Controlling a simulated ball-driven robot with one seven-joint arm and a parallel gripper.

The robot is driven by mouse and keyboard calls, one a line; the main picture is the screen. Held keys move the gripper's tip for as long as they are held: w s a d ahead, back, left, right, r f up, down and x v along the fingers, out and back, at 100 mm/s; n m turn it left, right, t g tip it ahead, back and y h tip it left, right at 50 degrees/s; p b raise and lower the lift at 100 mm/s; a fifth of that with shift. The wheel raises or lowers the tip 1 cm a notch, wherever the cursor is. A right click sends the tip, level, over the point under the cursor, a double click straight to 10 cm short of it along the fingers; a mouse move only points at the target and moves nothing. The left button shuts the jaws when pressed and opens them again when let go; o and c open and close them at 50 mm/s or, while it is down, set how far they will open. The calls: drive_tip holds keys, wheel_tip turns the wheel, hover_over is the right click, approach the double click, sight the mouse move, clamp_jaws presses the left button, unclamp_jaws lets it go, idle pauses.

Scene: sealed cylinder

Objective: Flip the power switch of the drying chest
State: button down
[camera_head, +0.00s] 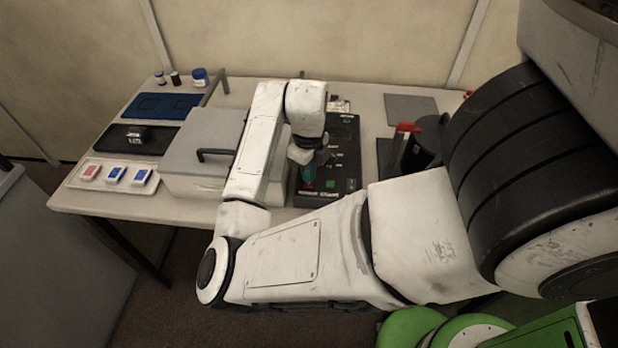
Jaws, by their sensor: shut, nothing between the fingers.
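The drying chest appears to be the grey box (198,132) with a closed lid and a black bar handle, on the table left of my arm. A black control panel (345,150) stands to its right, with white lettering, a green square (330,184) and a small red part (309,187) near its front edge. My gripper (308,178) points down over the front left of this panel, its teal fingertips shut and empty, close to the red part. I cannot tell whether they touch it. My forearm and wrist hide part of the panel and the chest's right side; I cannot make out which part is the power switch.
A white tray (92,187) with small boxes, a black tray (112,148) and a blue mat (188,101) lie at the left. Small jars (199,78) stand behind. A black container (424,145) and a red-topped tool (405,128) stand at the right, near a grey mat (412,108).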

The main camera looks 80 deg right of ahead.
sight(308, 184)
wheel_tip(308, 184, up, 5)
drive_tip(key=p, duration=0.3)
idle(0.7)
